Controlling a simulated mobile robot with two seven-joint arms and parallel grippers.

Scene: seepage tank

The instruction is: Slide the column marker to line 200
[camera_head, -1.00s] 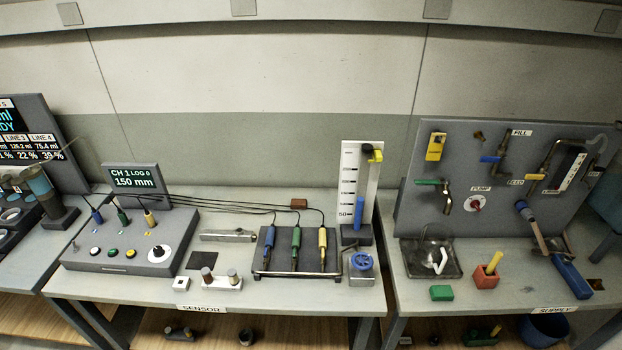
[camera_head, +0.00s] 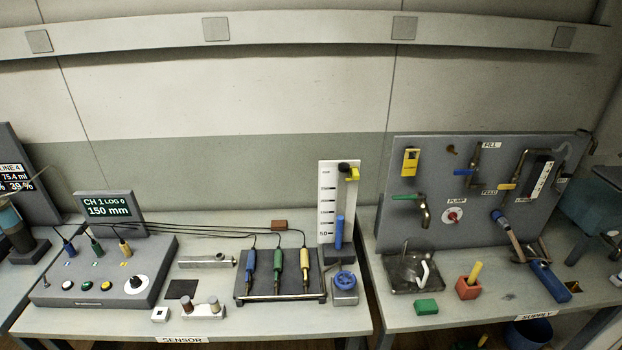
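The column marker is a small yellow piece (camera_head: 352,174) at the upper right edge of a white scale board (camera_head: 328,205). It sits near the board's top, beside a dark round knob (camera_head: 343,167). The board stands upright at the back right of the sensor table and bears several printed lines; 50 is near the bottom, and the upper numbers are too small to read surely. A blue column (camera_head: 339,232) rises in front of the board's lower part, well below the marker. Neither of my grippers shows in this view.
A blue handwheel (camera_head: 345,281) stands in front of the column. A rack (camera_head: 280,290) with blue, green and yellow probes is to its left. A console (camera_head: 100,275) stands further left; the display (camera_head: 110,209) reads 150 mm. A valve panel (camera_head: 470,150) rises to the right across a table gap.

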